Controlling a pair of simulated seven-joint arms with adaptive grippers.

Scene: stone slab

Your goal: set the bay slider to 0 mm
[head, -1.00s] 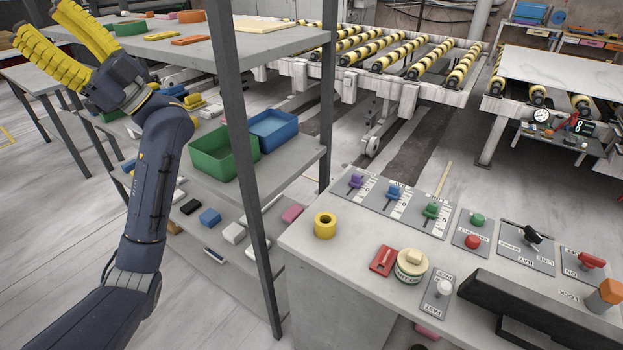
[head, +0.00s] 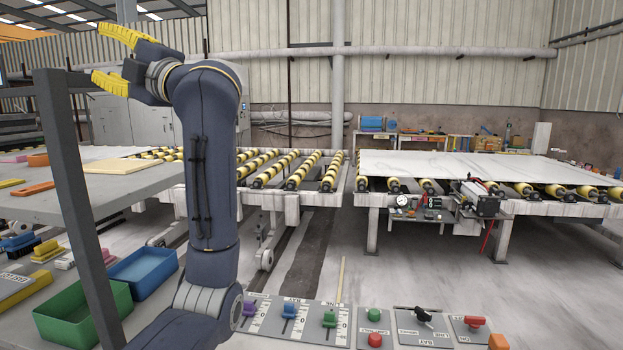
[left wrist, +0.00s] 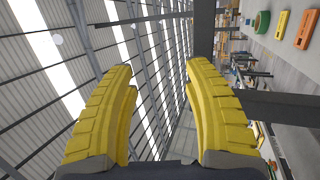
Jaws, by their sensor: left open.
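Three sliders stand in a row on the console at the bottom of the head view: purple (head: 249,309), blue (head: 289,311) and green (head: 329,319). My left gripper (head: 97,54) is raised high at the upper left, far from the sliders, open and empty. Its yellow fingers stand apart in the left wrist view (left wrist: 160,68). My right gripper is not in view.
Roller tables and a pale slab (head: 450,166) are behind.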

